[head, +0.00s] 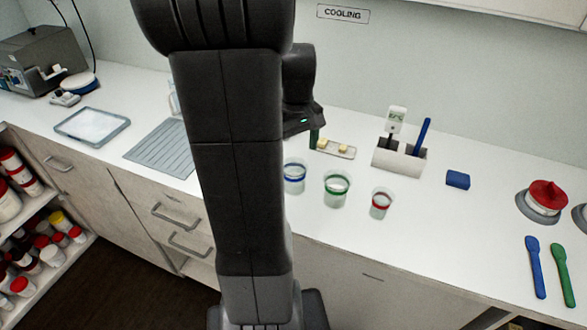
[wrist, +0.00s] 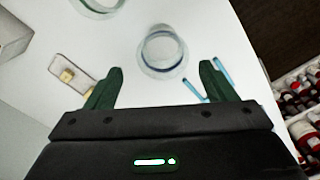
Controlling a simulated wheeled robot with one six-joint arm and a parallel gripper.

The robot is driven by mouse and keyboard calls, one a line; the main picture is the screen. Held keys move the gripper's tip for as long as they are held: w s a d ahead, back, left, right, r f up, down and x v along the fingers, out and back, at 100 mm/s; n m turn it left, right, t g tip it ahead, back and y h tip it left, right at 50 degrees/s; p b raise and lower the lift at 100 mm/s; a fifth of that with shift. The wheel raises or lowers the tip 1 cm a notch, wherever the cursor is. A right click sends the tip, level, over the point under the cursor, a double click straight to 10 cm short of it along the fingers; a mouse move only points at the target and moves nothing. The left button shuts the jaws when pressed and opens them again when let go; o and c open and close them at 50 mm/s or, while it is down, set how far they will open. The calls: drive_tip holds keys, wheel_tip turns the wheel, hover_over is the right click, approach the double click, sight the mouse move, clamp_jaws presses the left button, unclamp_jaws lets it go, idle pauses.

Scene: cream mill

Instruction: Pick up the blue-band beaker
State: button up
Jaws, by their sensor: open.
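The blue-band beaker (head: 294,177) stands upright on the white counter, clear with a blue ring, its left side partly against my arm in the head view. In the wrist view the blue-band beaker (wrist: 163,50) lies ahead of the fingertips, roughly centred between them. My gripper (wrist: 158,68) is open, with its green fingers spread apart and nothing held. In the head view my gripper (head: 314,137) is mostly hidden by my arm; one green finger shows, above and behind the beaker in the picture.
The green-band beaker (head: 337,189) and red-band beaker (head: 381,203) stand to the right. Behind are a small tray (head: 344,154) with yellowish pieces and a holder (head: 398,158). A grey ribbed mat (head: 160,150) lies left. Two thin blue strips (wrist: 222,72) near the right finger are unclear.

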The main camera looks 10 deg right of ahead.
sight(296, 167)
wheel_tip(296, 167, down, 7)
drive_tip(key=shift+s+r, duration=0.1)
drive_tip(key=shift+r, duration=0.05)
drive_tip(key=shift+w+a+f+p, duration=0.15)
drive_tip(key=shift+f+p, duration=0.1)
drive_tip(key=shift+f, duration=1.1)
drive_tip(key=shift+w+a+f+p, duration=0.1)
drive_tip(key=shift+f+p, duration=0.15)
drive_tip(key=shift+f, duration=1.1)
drive_tip(key=shift+c, duration=0.5)
drive_tip(key=c, duration=0.8)
drive_tip(key=shift+r, duration=0.15)
